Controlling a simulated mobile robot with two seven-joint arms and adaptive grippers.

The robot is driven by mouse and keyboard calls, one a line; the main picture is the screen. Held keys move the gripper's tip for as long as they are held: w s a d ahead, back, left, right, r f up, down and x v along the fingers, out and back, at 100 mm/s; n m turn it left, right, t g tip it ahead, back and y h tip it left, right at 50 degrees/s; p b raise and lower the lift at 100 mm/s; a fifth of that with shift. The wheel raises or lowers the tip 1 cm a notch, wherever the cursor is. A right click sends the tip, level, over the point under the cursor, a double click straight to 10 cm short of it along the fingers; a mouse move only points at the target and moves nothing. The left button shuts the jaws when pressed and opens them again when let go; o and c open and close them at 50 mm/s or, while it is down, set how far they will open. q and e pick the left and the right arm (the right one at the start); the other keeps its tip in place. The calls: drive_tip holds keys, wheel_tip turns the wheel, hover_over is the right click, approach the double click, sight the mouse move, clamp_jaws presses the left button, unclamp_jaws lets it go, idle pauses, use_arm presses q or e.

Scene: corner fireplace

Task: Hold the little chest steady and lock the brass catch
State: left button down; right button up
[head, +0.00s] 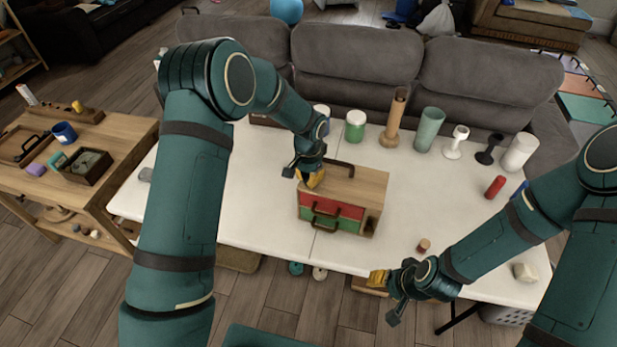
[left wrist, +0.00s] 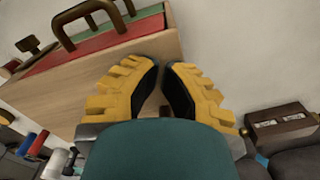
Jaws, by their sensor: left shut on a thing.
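The little chest (head: 365,185) stands on the white table, with a wooden top, a red drawer front and a green one below, and dark handles. It also shows in the left wrist view (left wrist: 60,100). My left gripper (head: 313,180) is at the chest's upper left part, its yellow fingers (left wrist: 163,66) nearly together and shut on the chest. My right gripper (head: 378,280) is apart from the chest, by the table's front edge and to the chest's lower right; its jaw opening is unclear. I cannot make out the brass catch for certain.
A small brown cylinder (head: 423,246) lies near the right gripper. The white table (head: 250,215) is clear left of the chest.

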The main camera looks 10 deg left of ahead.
use_arm(q)
drive_tip(key=shift+r, duration=0.1)
drive_tip(key=shift+r+p, duration=1.65)
drive_tip(key=shift+r, duration=1.3)
